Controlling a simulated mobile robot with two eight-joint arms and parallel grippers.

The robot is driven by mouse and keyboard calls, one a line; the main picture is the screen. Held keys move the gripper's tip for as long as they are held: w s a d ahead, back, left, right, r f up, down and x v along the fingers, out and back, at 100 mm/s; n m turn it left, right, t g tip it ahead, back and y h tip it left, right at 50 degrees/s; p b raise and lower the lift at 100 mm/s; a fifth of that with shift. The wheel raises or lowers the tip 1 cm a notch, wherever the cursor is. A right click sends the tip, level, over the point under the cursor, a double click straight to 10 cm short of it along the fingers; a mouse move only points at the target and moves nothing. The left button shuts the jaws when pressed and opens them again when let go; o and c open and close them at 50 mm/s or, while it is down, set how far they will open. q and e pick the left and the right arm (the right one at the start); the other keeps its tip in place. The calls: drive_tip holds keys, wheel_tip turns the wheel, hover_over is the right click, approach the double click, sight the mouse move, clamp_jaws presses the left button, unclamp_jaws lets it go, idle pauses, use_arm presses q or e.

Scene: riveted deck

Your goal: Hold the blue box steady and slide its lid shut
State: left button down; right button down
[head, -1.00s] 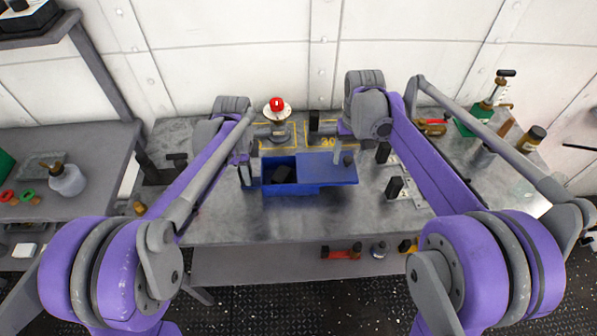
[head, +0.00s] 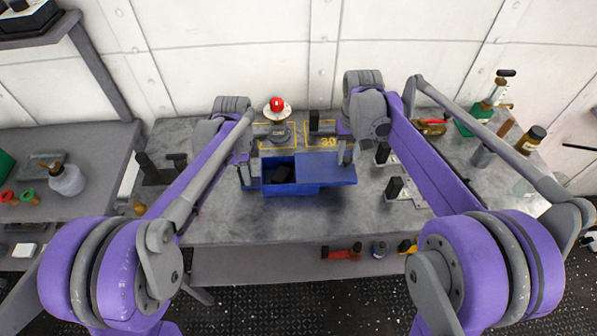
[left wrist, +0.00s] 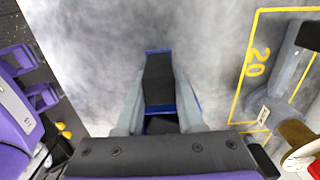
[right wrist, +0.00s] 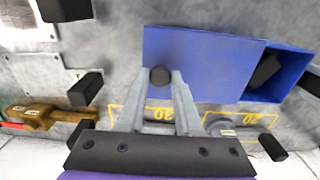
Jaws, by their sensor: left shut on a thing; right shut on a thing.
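The blue box (head: 290,191) sits on the grey worktop. Its blue lid (head: 325,173) covers the right part and reaches past the box's right end; the left part is open, with a dark thing (head: 282,174) inside. My left gripper (head: 250,178) is shut on the box's left end; blue edges of the box (left wrist: 157,51) show by its fingers in the left wrist view. My right gripper (head: 346,155) is shut on the lid's dark round knob (right wrist: 159,76), which shows between its fingers in the right wrist view. The left fingers' exact contact is partly hidden.
Dark blocks on plates (head: 395,188) stand to the right. Bottles (head: 531,139) are at the far right. The worktop in front of the box is clear.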

drive_tip(key=shift+a, duration=4.75)
drive_tip(key=c, duration=0.5)
unclamp_jaws()
wheel_tip(320, 180, up, 17)
drive_tip(key=shift+r, duration=0.1)
use_arm(q)
drive_tip(key=shift+c, duration=2.2)
unclamp_jaws()
